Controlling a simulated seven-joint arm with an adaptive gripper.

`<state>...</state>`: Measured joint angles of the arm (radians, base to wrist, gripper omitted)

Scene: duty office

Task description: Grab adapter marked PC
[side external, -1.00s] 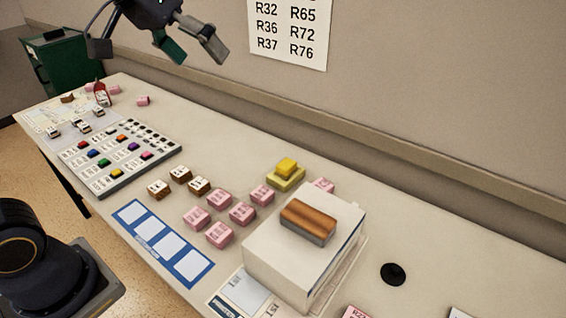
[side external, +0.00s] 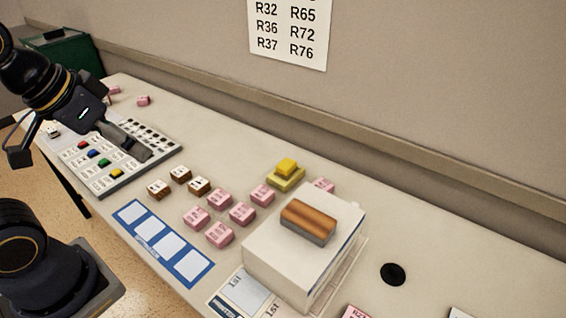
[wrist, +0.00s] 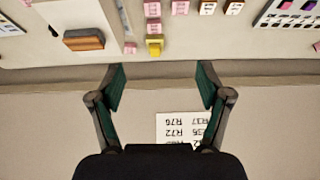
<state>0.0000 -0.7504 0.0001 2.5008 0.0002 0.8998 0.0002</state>
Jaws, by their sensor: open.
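Several small labelled blocks lie on the desk, and their marks are too small to read, so I cannot tell which adapter is marked PC. Brown blocks with white tops (side external: 181,173) stand beside pink blocks (side external: 220,197). In the wrist view, pink blocks (wrist: 180,7) and white-topped brown blocks (wrist: 207,6) show at the top edge. My gripper (side external: 130,146) appears over the button panel in the side view, hiding part of it. In the wrist view my gripper (wrist: 160,82) has its fingers wide apart with nothing between them.
The button panel (side external: 107,180) lies at the left of the desk. A white box (side external: 290,262) with a brown-handled block (side external: 308,222) stands on the right. A yellow object (side external: 286,174) sits behind the blocks. The wall (side external: 420,110) runs along the back. A blue-framed strip (side external: 163,243) lies in front.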

